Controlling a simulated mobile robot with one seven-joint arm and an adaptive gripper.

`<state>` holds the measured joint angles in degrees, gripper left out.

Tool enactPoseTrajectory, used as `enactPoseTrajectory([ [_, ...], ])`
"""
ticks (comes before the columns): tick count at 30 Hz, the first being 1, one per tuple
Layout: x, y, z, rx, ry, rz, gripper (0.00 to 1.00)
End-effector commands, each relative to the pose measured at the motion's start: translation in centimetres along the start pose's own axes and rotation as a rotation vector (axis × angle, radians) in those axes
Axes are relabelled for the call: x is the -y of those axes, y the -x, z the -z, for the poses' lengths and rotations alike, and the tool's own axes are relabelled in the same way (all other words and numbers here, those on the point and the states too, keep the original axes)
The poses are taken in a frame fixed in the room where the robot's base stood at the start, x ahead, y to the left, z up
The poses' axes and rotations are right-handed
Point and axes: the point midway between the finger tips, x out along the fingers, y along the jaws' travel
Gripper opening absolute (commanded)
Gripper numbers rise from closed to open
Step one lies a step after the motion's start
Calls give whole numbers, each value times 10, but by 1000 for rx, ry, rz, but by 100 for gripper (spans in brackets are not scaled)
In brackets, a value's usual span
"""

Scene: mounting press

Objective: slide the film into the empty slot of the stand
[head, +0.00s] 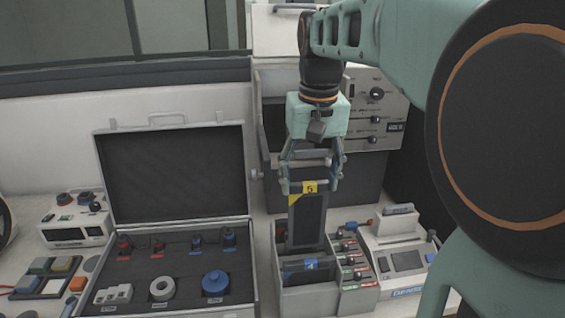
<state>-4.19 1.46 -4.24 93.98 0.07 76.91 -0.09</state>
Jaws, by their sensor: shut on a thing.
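My gripper (312,186) is shut on the film (308,222), a dark upright plate with a yellow tab marked 5 at its top. The film hangs straight down over the stand (308,302), a grey open box. Another dark film with a blue tab marked 4 (310,265) sits in the stand in front of the held one. The lower end of the held film is hidden behind the blue-tabbed film, so I cannot tell how far it is in a slot.
An open case (175,303) with knobs and rings in foam is left of the stand. A large machine (378,108) stands behind.

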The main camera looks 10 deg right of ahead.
Motion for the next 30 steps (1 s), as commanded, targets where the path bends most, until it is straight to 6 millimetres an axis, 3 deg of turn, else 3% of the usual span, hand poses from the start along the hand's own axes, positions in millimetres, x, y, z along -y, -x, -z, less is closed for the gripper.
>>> enactPoseTrajectory([
  [13,0,-4,-1,0,0,0,15],
  [30,0,-44,-6,0,0,0,15],
])
